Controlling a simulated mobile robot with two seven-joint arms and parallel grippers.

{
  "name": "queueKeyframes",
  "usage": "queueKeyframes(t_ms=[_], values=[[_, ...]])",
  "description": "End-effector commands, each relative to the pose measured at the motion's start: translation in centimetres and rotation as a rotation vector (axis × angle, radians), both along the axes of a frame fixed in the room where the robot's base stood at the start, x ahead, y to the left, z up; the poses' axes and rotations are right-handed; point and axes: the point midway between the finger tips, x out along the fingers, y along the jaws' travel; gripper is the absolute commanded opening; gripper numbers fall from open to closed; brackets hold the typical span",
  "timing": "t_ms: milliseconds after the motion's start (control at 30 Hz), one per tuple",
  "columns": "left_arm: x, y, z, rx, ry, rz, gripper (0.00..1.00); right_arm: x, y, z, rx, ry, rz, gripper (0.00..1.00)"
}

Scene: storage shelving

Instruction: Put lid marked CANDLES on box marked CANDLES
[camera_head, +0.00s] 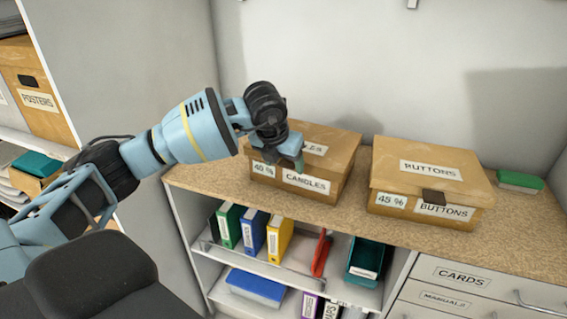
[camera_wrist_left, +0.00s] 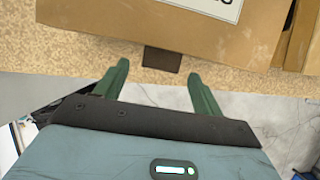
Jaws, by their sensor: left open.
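The box marked CANDLES (camera_head: 318,190) stands upright on the speckled countertop, with CANDLES and 40 % labels on its front. The brown cardboard lid (camera_head: 338,140) lies on top of it; its label is partly hidden, with only the end letters showing. I cannot tell whether it is fully seated. My left gripper (camera_head: 298,162) is at the lid's front edge. In the left wrist view my left gripper (camera_wrist_left: 160,76) is open and empty, its green fingers apart, with the lid's dark tab (camera_wrist_left: 162,58) just beyond and between the fingertips. My right gripper is out of view.
A box marked BUTTONS (camera_head: 425,215) with its lid on stands to the right. A green item (camera_head: 520,181) lies at the countertop's right. Shelves below hold binders (camera_head: 252,230) and trays; drawers (camera_head: 450,275) are at right. A POSTERS box (camera_head: 38,100) sits on the left shelving.

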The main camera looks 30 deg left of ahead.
Motion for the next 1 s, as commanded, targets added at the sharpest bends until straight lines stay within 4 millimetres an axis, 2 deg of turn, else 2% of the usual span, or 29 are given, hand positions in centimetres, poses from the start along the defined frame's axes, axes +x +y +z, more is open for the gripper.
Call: queueKeyframes(t_ms=[200, 433, 1000], values=[[-1.3, -0.2, 3.4, -0.001, -0.006, 0.000, 0.68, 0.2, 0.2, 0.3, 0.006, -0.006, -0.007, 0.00], [-2.5, -0.3, 5.9, 0.000, -0.004, 0.000, 0.68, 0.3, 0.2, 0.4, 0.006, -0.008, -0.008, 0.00], [-2.7, -0.4, 6.4, 0.000, -0.002, 0.001, 0.68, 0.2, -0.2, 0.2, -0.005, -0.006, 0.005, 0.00]])
